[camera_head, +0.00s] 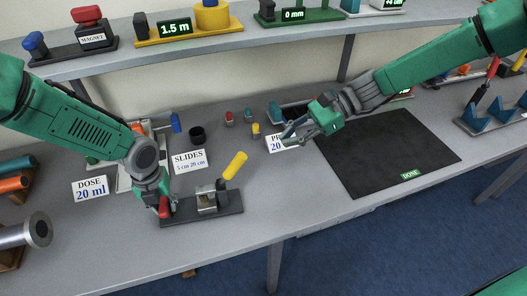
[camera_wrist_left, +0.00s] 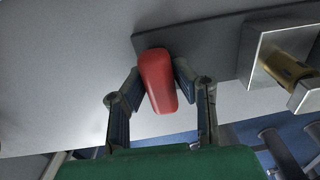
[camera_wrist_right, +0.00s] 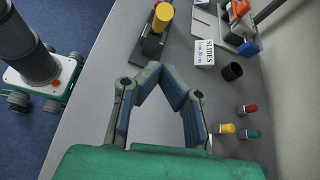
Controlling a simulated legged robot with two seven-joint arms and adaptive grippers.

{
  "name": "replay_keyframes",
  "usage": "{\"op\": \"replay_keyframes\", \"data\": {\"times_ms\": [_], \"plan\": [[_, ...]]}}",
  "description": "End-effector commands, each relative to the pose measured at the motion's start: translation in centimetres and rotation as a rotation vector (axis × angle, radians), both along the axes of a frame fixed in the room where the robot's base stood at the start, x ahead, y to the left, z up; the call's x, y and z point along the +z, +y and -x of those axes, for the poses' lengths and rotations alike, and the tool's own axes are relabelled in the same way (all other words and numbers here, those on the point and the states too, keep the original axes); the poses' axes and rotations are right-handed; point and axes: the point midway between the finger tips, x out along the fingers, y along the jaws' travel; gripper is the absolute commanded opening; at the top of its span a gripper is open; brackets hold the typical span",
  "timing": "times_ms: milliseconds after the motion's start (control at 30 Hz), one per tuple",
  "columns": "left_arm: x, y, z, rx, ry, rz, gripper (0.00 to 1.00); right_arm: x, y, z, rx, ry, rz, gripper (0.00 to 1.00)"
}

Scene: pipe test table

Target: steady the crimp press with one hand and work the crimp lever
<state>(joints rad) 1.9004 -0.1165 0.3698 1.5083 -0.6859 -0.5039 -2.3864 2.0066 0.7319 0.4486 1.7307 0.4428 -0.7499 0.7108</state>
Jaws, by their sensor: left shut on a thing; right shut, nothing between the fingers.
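The crimp press (camera_head: 228,204) stands on the table, a dark base plate with a metal block (camera_head: 206,197) and a yellow lever (camera_head: 236,165) tilted up to the right. A red grip (camera_head: 164,207) is at the plate's left end. My left gripper (camera_head: 160,203) is shut on it; the left wrist view shows the red grip (camera_wrist_left: 158,80) between both fingers, with a brass piece (camera_wrist_left: 288,68) in the block. My right gripper (camera_head: 288,134) is shut and empty, above the table to the right of the lever. The yellow lever (camera_wrist_right: 163,17) is beyond its fingertips (camera_wrist_right: 160,72) in the right wrist view.
A black mat (camera_head: 385,150) lies to the right. Behind the press are the slides card (camera_head: 189,161), a black cup (camera_head: 197,135) and small coloured vials (camera_head: 248,117). The dose card (camera_head: 90,188) is at left. A shelf (camera_head: 200,48) runs above.

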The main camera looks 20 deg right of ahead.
Motion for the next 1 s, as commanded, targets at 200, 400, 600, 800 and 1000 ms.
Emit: {"op": "replay_keyframes", "data": {"times_ms": [200,400,600,800,1000], "plan": [[0.0,0.0,0.0,0.001,-0.001,0.001,0.0,-0.1,-0.7,0.1,-0.006,0.006,0.208,0.0],[0.1,-0.2,0.0,0.001,-0.001,-0.001,0.0,-1.3,-0.3,0.1,-0.015,0.01,0.251,0.0],[0.1,-0.2,0.0,0.001,-0.001,-0.001,0.0,-4.0,2.6,0.1,-0.014,0.013,0.247,0.0],[0.1,-0.1,0.0,0.0,-0.001,-0.001,0.0,-6.8,5.9,0.0,-0.014,0.011,0.248,0.0],[0.1,0.0,0.0,0.001,-0.001,0.0,0.0,-5.4,8.5,0.2,-0.013,0.005,0.248,0.0]]}}
